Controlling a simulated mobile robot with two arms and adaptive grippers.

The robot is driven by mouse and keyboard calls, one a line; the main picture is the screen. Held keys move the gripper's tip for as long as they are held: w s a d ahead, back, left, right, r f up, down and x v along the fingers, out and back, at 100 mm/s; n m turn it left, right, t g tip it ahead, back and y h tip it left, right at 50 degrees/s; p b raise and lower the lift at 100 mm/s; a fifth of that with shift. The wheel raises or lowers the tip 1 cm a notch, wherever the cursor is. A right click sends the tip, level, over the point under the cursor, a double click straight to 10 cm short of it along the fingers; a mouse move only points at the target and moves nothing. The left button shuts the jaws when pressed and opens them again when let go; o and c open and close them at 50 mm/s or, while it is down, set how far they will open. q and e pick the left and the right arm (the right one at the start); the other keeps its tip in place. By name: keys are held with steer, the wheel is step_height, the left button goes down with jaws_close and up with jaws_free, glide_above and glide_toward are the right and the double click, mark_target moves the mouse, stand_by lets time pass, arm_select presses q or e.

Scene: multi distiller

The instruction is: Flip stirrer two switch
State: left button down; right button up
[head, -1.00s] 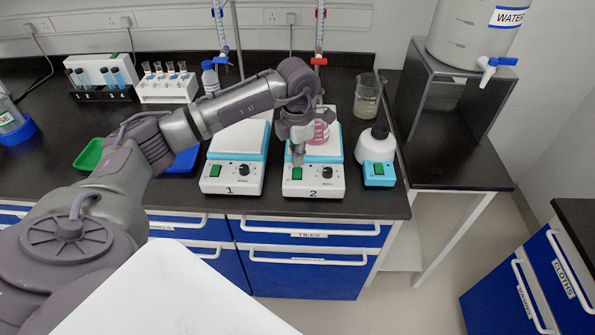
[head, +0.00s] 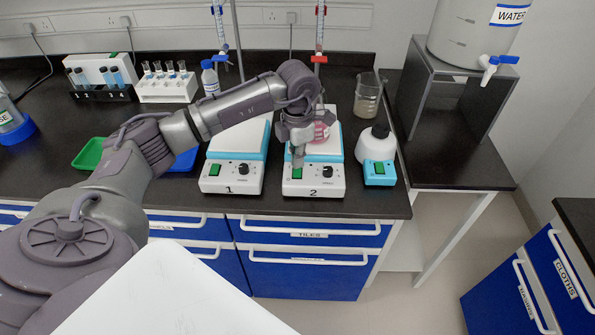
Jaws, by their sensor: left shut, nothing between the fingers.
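Stirrer two (head: 313,190) is a white and light-blue plate unit marked "2" near the front edge of the bench. Its green switch (head: 297,172) is on the left of its front panel, with a black knob beside it. My left gripper (head: 297,164) is shut and empty, pointing down, with its tips right at the top of the green switch. I cannot tell whether they touch it. A flask with pink liquid (head: 321,132) stands on the stirrer plate, partly hidden by my gripper. My right gripper is not in view.
Stirrer one (head: 231,178) stands close on the left. Burettes rise behind the stirrers. Tube racks (head: 167,90) and a green tray (head: 92,153) are on the left.

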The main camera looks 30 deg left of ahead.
arm_select(q)
steer(key=shift+s+f+b, duration=0.1)
steer(key=shift+f+b, duration=0.5)
steer(key=shift+f, duration=0.2)
steer(key=shift+r, duration=0.1)
steer(key=shift+r+p, duration=0.7)
steer(key=shift+r, duration=0.1)
steer(key=shift+r+p, duration=1.6)
steer(key=shift+r, duration=1.05)
